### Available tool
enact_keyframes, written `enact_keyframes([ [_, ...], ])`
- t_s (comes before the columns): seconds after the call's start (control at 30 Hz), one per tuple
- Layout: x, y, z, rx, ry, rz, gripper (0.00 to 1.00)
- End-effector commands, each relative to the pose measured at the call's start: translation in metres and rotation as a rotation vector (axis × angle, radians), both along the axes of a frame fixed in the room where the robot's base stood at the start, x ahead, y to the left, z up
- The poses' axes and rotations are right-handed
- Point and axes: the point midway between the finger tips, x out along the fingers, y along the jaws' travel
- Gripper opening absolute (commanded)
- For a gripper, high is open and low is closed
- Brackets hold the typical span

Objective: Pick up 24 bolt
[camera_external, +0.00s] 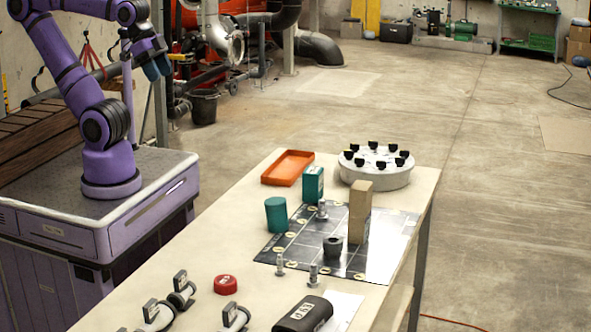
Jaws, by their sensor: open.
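Three grey metal bolts stand upright on the table. One bolt (322,210) is on the dark gridded mat (290,243), another bolt (280,265) is near the mat's front left edge, and a third bolt (313,276) is just in front of the mat. I cannot read a number on any of them, so I cannot tell which is the 24 bolt. My gripper (157,67) is open and empty, raised at the upper left, well away from the bolts and above table height.
A teal cylinder (276,215), teal box (313,184), tan block (360,211) and dark cup-like part (332,247) stand around the bolts. An orange tray (287,168) and white round flange (376,170) are behind. A red cap (225,285), clamps and a black cylinder (303,315) are in front.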

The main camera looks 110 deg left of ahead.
Motion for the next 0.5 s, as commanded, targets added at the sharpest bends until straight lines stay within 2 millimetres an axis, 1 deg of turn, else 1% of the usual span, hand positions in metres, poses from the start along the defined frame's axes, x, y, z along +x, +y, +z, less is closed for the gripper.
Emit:
enact_keyframes([
  [0.23,0.0,0.0,0.0,0.0,0.0,0.0,0.53],
  [0.3,0.003,0.001,0.0,0.002,0.004,0.001,0.53],
  [0.37,0.008,0.002,0.002,0.005,0.009,0.0,0.53],
  [0.47,0.025,0.006,0.003,0.017,0.029,0.0,0.53],
  [0.5,0.035,0.009,0.004,0.023,0.038,-0.001,0.53],
])
